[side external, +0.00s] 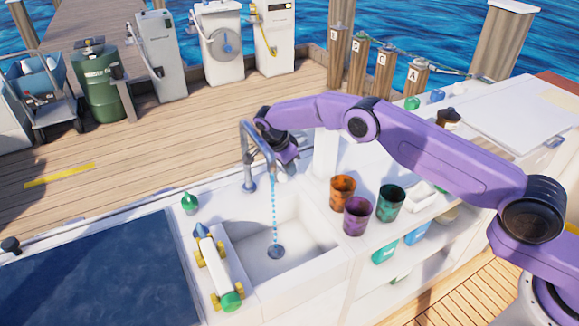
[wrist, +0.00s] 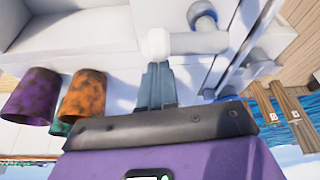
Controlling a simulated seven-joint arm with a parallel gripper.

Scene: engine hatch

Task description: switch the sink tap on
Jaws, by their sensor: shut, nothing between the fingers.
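The grey sink tap (side external: 248,158) stands at the back of the white sink (side external: 305,225), its spout arching over the basin. A dotted blue stream (side external: 274,215) runs from the spout to the drain. In the wrist view, the tap's side handle (wrist: 195,43) ends in a white knob (wrist: 158,44). My gripper (side external: 283,174) is beside the tap, partly hidden by my own wrist in the side view. In the wrist view its fingers (wrist: 156,72) are shut and empty, with their tips at the knob; I cannot tell whether they touch.
Orange (side external: 342,190), purple (side external: 356,215) and dark green (side external: 391,202) cups stand right of the sink. A green-capped bottle (side external: 190,203) and a toy-like wheeled object (side external: 217,265) are on the left. A dark blue panel (side external: 95,280) lies further left. Posts (side external: 385,70) stand behind.

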